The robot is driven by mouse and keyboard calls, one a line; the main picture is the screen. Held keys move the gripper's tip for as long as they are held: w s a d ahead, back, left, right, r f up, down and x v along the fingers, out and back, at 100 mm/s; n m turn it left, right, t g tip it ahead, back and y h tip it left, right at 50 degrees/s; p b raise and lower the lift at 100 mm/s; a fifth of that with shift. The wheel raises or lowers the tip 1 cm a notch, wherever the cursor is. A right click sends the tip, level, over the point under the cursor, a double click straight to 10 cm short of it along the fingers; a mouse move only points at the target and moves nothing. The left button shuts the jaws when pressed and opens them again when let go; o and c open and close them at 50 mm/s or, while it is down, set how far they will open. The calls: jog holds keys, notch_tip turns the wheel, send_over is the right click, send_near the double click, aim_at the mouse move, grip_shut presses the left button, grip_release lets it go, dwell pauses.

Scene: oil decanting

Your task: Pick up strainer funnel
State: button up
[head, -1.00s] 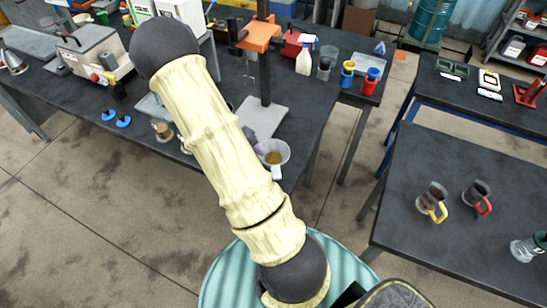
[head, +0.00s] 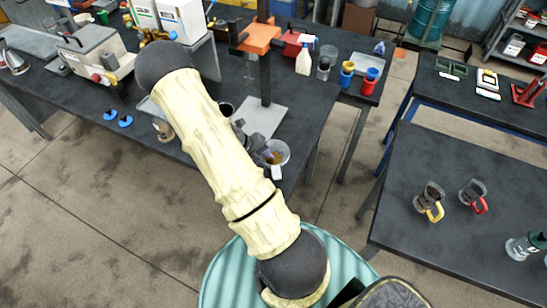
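The strainer funnel (head: 282,148) appears to be the pale round bowl with an amber-brown inside and a light handle, at the near right edge of the long dark bench. My gripper (head: 266,154) is dark grey and reaches the bowl's left side from behind my arm. Its fingertips overlap the bowl's left rim in this view. I cannot tell whether they touch or grip it. My pale arm hides part of the gripper and of the bench.
A stand with an orange bracket (head: 255,37) and grey base plate (head: 262,117) is just behind the bowl. A dark cup (head: 226,109) stands left of it. A spray bottle (head: 304,56) stands farther back.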

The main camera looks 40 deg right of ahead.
dwell(0.5)
grip_shut()
jog(key=shift+r, duration=0.1)
notch_tip(320, 180, up, 10)
jog(key=shift+f+b, duration=0.1)
jog(key=shift+b, duration=0.7)
dwell(0.3)
